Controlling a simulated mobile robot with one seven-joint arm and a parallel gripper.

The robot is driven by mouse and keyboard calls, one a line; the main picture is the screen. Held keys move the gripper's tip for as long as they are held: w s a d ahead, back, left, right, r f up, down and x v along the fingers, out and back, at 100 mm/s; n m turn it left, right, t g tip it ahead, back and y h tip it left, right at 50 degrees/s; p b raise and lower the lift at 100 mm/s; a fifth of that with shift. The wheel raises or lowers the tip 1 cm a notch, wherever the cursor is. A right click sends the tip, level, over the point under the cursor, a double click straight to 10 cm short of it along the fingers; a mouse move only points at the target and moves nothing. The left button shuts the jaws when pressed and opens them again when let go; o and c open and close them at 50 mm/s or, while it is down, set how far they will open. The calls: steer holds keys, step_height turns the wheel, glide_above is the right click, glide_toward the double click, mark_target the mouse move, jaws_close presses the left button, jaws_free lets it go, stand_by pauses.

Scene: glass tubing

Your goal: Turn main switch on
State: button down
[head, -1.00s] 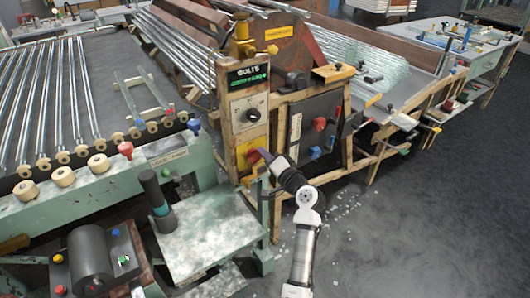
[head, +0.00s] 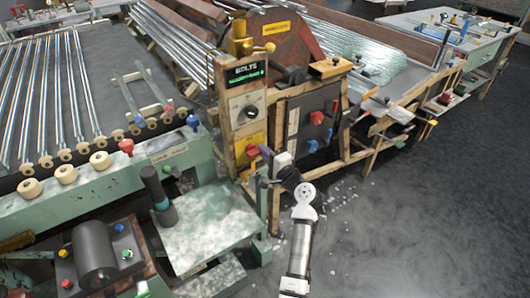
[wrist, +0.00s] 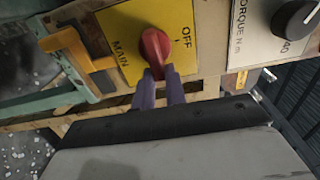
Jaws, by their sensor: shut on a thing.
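The main switch is a red knob (wrist: 154,47) on a yellow plate (wrist: 118,30) marked MAIN and OFF. In the head view the red knob (head: 252,150) sits low on the front of the wooden control post (head: 228,108). My gripper (wrist: 158,78) reaches it from below in the wrist view, with its two purple fingers close together on the lower end of the knob. In the head view my gripper (head: 265,153) is at the right side of the plate. The fingers partly hide the knob, and I cannot tell which mark it points to.
A black torque dial (head: 252,113) is above the switch on the same post; it also shows in the wrist view (wrist: 297,18). A dark panel with red and blue knobs (head: 313,120) stands to the right. A green bench (head: 205,228) is at lower left. Open floor lies to the right.

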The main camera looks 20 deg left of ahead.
steer(key=shift+f, duration=0.1)
steer(key=c, duration=1.4)
jaws_free()
steer(key=shift+c, duration=0.2)
steer(key=b+v, duration=0.3)
steer(key=v, duration=1.1)
steer(key=shift+a, duration=0.1)
